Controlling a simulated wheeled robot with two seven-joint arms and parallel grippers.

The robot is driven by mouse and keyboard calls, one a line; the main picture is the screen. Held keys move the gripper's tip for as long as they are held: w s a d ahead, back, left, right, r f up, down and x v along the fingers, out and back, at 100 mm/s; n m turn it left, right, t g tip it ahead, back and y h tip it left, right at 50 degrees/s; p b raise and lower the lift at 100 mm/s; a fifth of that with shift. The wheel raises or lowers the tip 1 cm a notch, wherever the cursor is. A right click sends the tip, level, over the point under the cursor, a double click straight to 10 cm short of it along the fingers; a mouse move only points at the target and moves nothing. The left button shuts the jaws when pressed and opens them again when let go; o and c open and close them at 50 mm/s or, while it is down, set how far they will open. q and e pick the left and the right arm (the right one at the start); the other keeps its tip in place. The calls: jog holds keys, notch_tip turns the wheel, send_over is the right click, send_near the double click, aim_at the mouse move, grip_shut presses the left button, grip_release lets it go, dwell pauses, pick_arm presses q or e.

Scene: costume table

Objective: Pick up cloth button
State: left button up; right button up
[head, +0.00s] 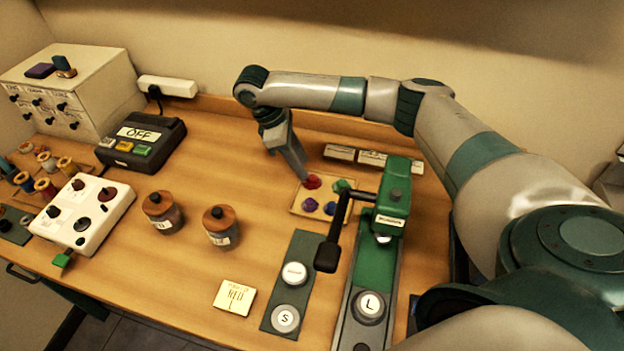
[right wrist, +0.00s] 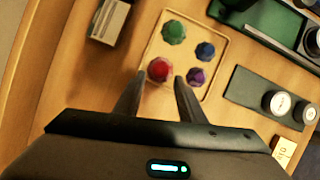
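The cloth buttons lie in a shallow wooden tray (head: 297,212) near the back of the table: a red one (head: 312,181), a green one (head: 341,186), a purple one (head: 309,205) and a blue one (head: 331,208). My right gripper (head: 303,178) points down at the tray, beside the red button. In the right wrist view the two fingers are apart, and the red button (right wrist: 159,69) shows just beyond and between the fingertips. Nothing is held. Whether the fingers touch the button, I cannot tell. My left gripper is not in view.
A green press (head: 393,206) with a black handle (head: 327,254) stands close right of the tray. A green plate (head: 291,262) with white round dies lies in front. Two wooden-lidded jars (head: 219,226) stand to the left. Small boxes (head: 372,160) sit behind the tray.

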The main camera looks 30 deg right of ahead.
aim_at(311, 177)
jog(key=shift+s+d+f, duration=0.15)
jog(key=shift+f, duration=0.05)
jog(key=p+x, duration=0.2)
jog(key=x, duration=0.1)
jog(key=shift+s+d+f, duration=0.15)
jog(key=shift+f, duration=0.45)
jog(key=c, duration=0.8)
